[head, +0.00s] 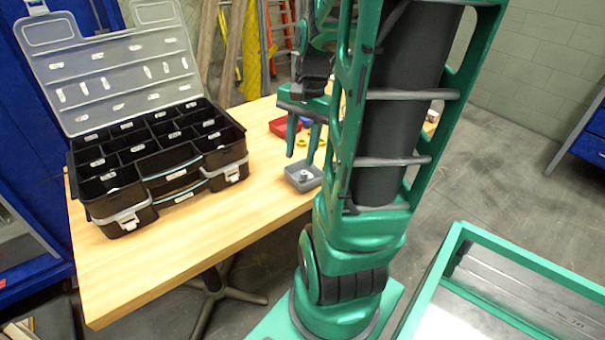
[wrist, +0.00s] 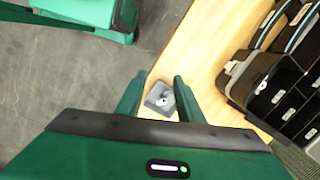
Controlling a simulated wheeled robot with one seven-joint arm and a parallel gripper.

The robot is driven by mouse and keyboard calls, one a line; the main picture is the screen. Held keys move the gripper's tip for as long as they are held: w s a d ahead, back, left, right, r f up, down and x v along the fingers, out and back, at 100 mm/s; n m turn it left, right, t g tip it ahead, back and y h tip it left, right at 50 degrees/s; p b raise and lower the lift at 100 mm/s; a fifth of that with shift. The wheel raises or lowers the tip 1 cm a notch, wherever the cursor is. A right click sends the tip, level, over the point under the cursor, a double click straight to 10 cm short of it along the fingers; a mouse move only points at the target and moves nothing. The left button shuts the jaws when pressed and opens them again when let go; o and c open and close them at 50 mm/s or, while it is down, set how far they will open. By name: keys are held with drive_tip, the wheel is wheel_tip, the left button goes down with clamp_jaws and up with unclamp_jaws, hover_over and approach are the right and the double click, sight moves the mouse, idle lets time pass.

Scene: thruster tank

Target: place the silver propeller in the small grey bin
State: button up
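The small grey bin (head: 291,181) sits on the wooden table near its front edge, and it also shows between my fingers in the wrist view (wrist: 152,108). A small silver piece, which looks like the silver propeller (head: 305,175), lies inside the bin; it appears in the wrist view (wrist: 165,101) as a bright piece with a dark spot. My gripper (head: 302,156) points down above the bin with its fingers apart. In the wrist view my gripper (wrist: 160,80) is open, with nothing held between the fingertips.
A black open organizer case (head: 160,160) with many compartments stands at the left of the table. A red bin (head: 284,127), a blue item (head: 305,121) and yellow pieces (head: 302,142) are behind the grey bin. The table front (head: 190,235) is clear.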

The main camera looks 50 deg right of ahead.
drive_tip(key=s+a+n+h, duration=0.1)
drive_tip(key=s+a+n, duration=0.6)
drive_tip(key=n, duration=0.2)
drive_tip(key=shift+s+a+r+n+g, duration=0.2)
drive_tip(key=shift+s+r+n+g, duration=0.1)
drive_tip(key=shift+r, duration=0.15)
